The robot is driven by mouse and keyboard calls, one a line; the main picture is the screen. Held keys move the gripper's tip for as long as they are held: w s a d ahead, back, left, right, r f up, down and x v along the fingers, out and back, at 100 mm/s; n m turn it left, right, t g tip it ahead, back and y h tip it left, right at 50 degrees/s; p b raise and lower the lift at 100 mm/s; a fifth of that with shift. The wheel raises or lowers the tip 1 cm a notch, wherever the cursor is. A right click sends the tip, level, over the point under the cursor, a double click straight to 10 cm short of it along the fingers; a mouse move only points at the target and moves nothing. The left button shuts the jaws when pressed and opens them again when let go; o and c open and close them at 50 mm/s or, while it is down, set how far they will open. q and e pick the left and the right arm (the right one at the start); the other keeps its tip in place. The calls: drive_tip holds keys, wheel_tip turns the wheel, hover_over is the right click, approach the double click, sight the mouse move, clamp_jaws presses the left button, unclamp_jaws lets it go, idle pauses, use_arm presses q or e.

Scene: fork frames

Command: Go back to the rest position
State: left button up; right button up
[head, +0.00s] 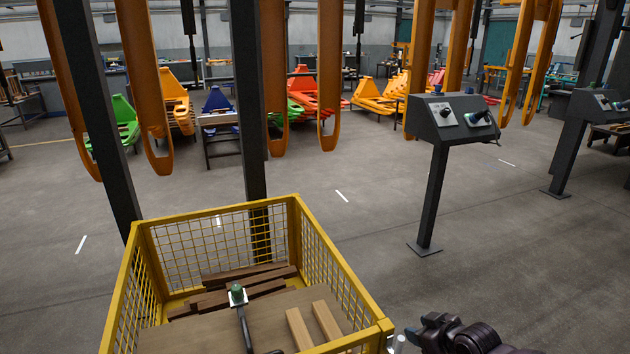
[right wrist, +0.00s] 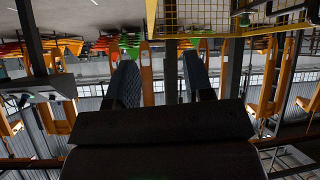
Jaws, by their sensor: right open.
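My right gripper (head: 428,330) shows at the bottom of the head view, just right of the yellow basket's near right corner. It is dark and seen partly from the side. In the right wrist view its two fingers stand wide apart with nothing between the fingertips (right wrist: 160,68). That view looks upside down, with the floor at the top. My left gripper is not in the head view.
A yellow mesh basket (head: 345,262) holds brown planks (head: 250,272), a board and a green-topped lever (head: 237,295). A dark control pedestal (head: 432,195) stands to the right. Orange forks (head: 273,80) hang ahead. Grey floor (head: 500,270) is clear at right.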

drive_tip(key=s+a+r+m+t+p, duration=0.1)
drive_tip(key=s+a+r+t, duration=0.1)
drive_tip(key=s, duration=0.4)
drive_tip(key=s+a+r+t, duration=0.1)
drive_tip(key=s+a+r, duration=0.1)
drive_tip(key=s, duration=0.5)
drive_tip(key=s+d+f+m+h+p, duration=0.1)
drive_tip(key=s+d+f+m+h, duration=0.1)
drive_tip(key=s, duration=0.9)
drive_tip(key=s+d+f+m+g+h, duration=0.1)
drive_tip(key=s+d+f+m+h, duration=0.1)
drive_tip(key=s, duration=0.8)
drive_tip(key=shift+s+d+f+g+h+p, duration=0.3)
drive_tip(key=shift+s+d+f+p, duration=0.15)
drive_tip(key=shift+f, duration=0.15)
drive_tip(key=shift+c, duration=0.3)
